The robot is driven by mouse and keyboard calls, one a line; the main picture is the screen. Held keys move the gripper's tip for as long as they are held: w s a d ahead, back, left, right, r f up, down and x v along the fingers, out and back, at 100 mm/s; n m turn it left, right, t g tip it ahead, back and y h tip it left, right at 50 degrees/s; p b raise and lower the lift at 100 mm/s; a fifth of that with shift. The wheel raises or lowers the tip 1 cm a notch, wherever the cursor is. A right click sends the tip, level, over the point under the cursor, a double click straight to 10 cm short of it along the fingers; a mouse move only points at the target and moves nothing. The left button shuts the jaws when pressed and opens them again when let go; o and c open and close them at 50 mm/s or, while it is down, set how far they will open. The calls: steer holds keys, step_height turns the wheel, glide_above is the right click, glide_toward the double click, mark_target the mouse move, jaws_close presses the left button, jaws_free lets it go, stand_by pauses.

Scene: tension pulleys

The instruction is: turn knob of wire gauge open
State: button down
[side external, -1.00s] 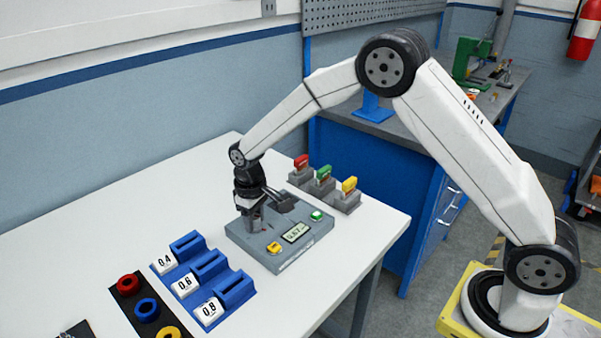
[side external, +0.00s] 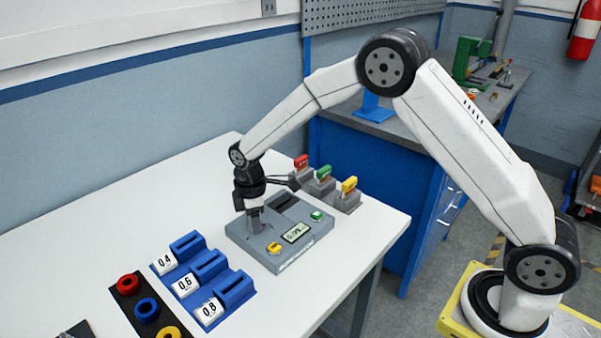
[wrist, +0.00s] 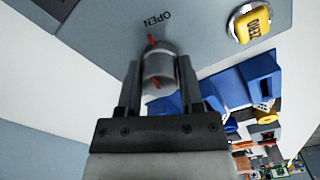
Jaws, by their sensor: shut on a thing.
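The wire gauge (side external: 285,256) is a grey box on the white table with a small display (side external: 296,233), a yellow button (side external: 274,248) and a green button (side external: 318,216). Its grey knob (wrist: 158,68) shows in the wrist view, with a red mark pointing roughly towards the word OPEN (wrist: 157,20). My gripper (side external: 256,227) is over the left part of the gauge, pointing down. In the wrist view, my gripper (wrist: 159,84) has one finger on each side of the knob and is shut on it. The knob is mostly hidden by my gripper in the side view.
Three blue holders (side external: 208,264) with white tags 0.4, 0.6 and 0.8 stand at the front left of the gauge. A black strip (side external: 137,303) holds red, blue and yellow rings. Grey blocks with red, green and yellow tops (side external: 324,173) stand behind the gauge.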

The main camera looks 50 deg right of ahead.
steer(key=shift+w+r+n, duration=0.1)
steer(key=shift+n, duration=0.2)
steer(key=shift+c, duration=1.2)
jaws_free()
steer(key=shift+r, duration=3.85)
steer(key=s+d+m+t, duration=0.1)
steer(key=s+d+m, duration=0.1)
steer(key=s+m, duration=0.2)
steer(key=s+d+f+m, duration=0.1)
steer(key=s+d+m, duration=0.2)
steer(key=s, duration=0.8)
steer(key=s+d+m+t, duration=0.1)
steer(key=s+d+m, duration=0.2)
steer(key=s+m, duration=0.2)
steer(key=s, duration=0.2)
steer(key=shift+s+f+m+t, duration=0.25)
steer(key=shift+s+m+t, duration=0.05)
